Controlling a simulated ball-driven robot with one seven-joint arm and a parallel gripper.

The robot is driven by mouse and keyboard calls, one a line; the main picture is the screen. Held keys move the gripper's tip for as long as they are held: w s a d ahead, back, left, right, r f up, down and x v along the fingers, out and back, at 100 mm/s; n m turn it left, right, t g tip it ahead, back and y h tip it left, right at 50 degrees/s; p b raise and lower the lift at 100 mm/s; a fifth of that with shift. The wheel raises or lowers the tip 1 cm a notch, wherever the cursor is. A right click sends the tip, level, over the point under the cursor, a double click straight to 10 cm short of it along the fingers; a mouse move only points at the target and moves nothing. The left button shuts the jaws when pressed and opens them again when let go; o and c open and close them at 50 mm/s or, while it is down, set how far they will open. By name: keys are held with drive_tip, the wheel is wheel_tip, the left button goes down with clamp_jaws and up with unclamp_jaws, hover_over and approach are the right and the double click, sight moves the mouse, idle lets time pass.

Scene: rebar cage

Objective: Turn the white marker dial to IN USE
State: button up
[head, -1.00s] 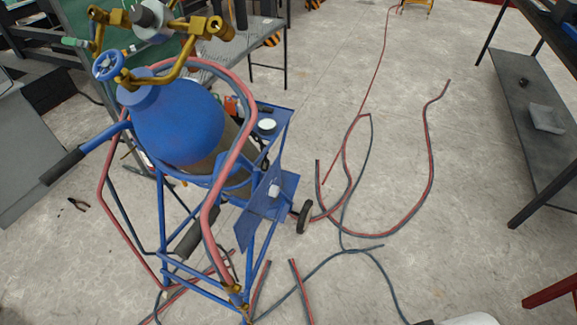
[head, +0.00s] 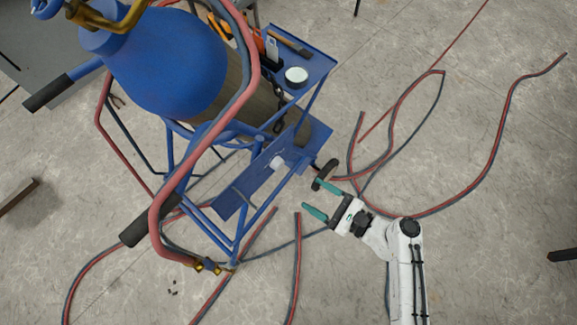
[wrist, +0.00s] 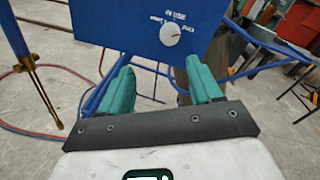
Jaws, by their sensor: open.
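The white marker dial (head: 277,163) is a small round knob on a blue plate (head: 240,192) on the side of the cylinder cart. In the wrist view the dial (wrist: 170,34) sits on the plate (wrist: 100,20), ahead of and above my fingers. The words IN USE show above it, with smaller labels to its left and right that I cannot read surely. A dark mark shows on its right part; its exact pointing is unclear. My gripper (head: 314,196) is open and empty, its two green fingers apart and short of the plate. It also shows in the wrist view (wrist: 158,76).
The cart holds a large blue cylinder (head: 165,65) with a red-grey hose over it. A blue tool tray (head: 310,65) with a white roll is behind the plate. A small wheel (head: 326,174) is close to my fingers. Hoses (head: 495,150) lie on the concrete floor.

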sight(281, 166)
drive_tip(key=shift+m+t, duration=0.4)
drive_tip(key=shift+m, duration=0.5)
drive_tip(key=x, duration=1.1)
drive_tip(key=shift+w+r, duration=0.3)
drive_tip(key=shift+w, duration=0.2)
drive_tip(key=shift+d, duration=0.1)
drive_tip(key=c, duration=1)
